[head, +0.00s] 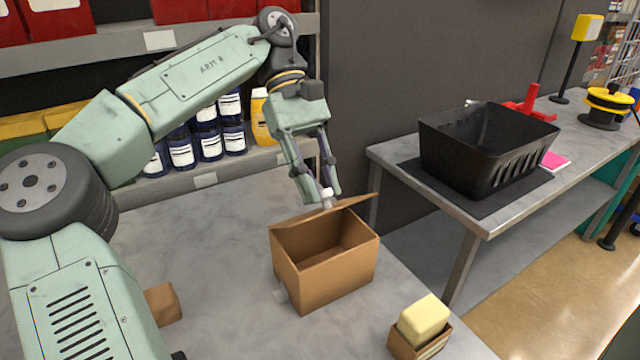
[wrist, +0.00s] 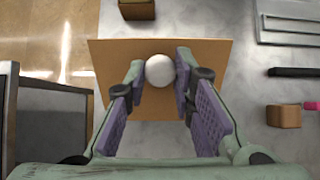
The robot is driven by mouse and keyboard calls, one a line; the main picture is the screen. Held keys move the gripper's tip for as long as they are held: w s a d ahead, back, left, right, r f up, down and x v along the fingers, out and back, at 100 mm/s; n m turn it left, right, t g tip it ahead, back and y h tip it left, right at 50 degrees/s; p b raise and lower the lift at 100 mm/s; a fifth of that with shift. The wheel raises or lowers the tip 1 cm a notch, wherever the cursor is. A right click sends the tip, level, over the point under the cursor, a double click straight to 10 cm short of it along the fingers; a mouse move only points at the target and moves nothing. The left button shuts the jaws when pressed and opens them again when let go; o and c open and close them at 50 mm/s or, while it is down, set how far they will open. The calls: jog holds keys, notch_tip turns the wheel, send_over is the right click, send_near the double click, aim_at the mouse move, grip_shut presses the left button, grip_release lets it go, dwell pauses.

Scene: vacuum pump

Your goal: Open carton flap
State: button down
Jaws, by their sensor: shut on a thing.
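An open-topped brown cardboard carton (head: 312,278) stands on the grey bench. Its flap (head: 359,201) is raised and tilted along the far side of the opening, and part of the inside shows. A round white knob (head: 327,193) sits on the flap. In the wrist view the knob (wrist: 160,71) lies between the fingertips, over the flat brown flap (wrist: 110,65). My gripper (head: 324,197) points down and is shut on the knob. It also shows in the wrist view (wrist: 160,74). The flap hides most of the carton in the wrist view.
A small box holding a pale yellow block (head: 424,319) stands at the bench's front right. A small brown block (head: 162,303) lies to the left. A shelf with blue bottles (head: 207,140) is behind. A black basket (head: 480,150) stands on the right-hand table.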

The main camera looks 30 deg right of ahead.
jog(key=shift+w, duration=0.1)
dwell(0.4)
jog(key=c, duration=1.4)
grip_release()
jog(key=shift+c, duration=0.2)
jog(key=shift+o, duration=0.5)
